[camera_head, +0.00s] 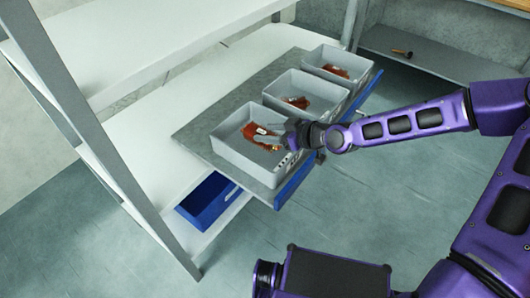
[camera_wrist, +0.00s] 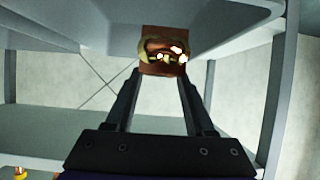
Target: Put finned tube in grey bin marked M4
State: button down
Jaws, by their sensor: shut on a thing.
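Three grey bins stand in a row on a grey pull-out shelf: a near bin (camera_head: 228,150), a middle bin (camera_head: 280,113) and a far bin (camera_head: 318,74). Dark marks show on the near bin's front right side, too small to read, so I cannot tell which bin is M4. My gripper (camera_head: 280,137) is at the right side of the near bin, over its opening. In the wrist view, my gripper (camera_wrist: 160,78) is shut on a copper-brown piece with shiny gold parts, apparently the finned tube (camera_wrist: 150,68). Only its end shows.
Reddish-brown pieces lie in the bins. The pull-out shelf (camera_head: 190,132) has a blue front edge. A blue box (camera_head: 208,203) sits on the lower level, and a white shelf (camera_head: 150,45) hangs above. A copper-and-dark cylinder (camera_head: 402,53) lies on a far grey shelf.

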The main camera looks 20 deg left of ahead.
notch_tip(320, 180, down, 8)
jog(key=shift+r+b, duration=0.15)
jog(key=shift+b, duration=0.45)
jog(key=shift+c, duration=1.3)
grip_release()
jog(key=shift+r, duration=0.1)
jog(key=p+v, duration=0.2)
jog(key=v, duration=0.9)
jog(key=shift+s+d, duration=0.1)
jog(key=shift+d, duration=0.05)
jog(key=shift+s+d+r, duration=0.1)
jog(key=shift+d, duration=0.15)
